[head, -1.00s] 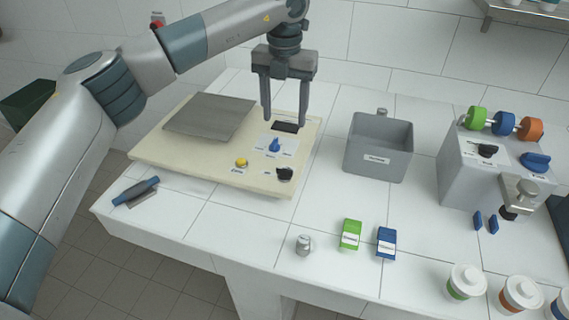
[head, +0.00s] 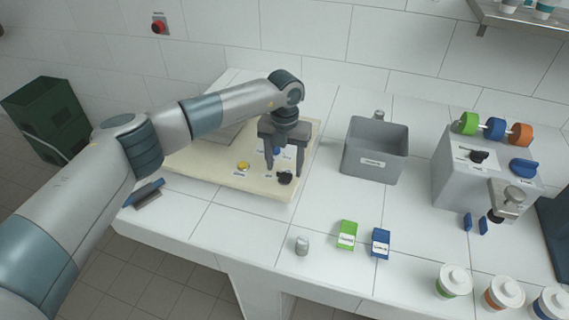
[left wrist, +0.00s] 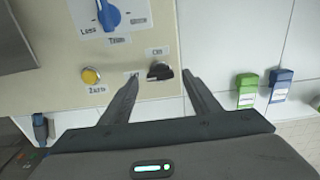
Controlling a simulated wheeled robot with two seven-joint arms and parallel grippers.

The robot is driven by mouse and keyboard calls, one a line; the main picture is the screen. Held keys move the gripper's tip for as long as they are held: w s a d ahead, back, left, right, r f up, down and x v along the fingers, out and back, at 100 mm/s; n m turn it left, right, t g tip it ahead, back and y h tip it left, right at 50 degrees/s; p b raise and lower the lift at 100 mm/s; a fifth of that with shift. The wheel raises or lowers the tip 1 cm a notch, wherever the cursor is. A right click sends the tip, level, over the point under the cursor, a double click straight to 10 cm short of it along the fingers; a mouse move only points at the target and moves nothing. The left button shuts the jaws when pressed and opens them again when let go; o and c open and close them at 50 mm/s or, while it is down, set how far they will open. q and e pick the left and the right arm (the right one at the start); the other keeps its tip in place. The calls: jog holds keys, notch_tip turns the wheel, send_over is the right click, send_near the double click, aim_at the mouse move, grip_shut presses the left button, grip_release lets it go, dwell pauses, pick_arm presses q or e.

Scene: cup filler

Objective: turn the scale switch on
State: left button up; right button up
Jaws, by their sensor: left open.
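The scale (head: 215,177) is a cream slab on the white table with a grey plate at its far left. Its switch is a black knob (head: 284,178) at the near right corner; it also shows in the left wrist view (left wrist: 160,71), with small labels beside it, one reading like ON and one like OFF. My left gripper (head: 284,172) points down at the switch. In the left wrist view its open fingers (left wrist: 160,77) stand either side of the knob with gaps; I cannot tell whether they touch it. My right gripper is out of view.
A yellow button (head: 243,166) and a blue trim knob (left wrist: 109,15) are close by on the scale. A grey bin (head: 375,150), green box (head: 347,234) and blue box (head: 380,242) stand to the right. A small metal cylinder (head: 302,245) stands in front.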

pick_arm(q)
jog(key=shift+f, duration=0.95)
jog(key=c, duration=1.1)
jog(key=shift+o, duration=0.2)
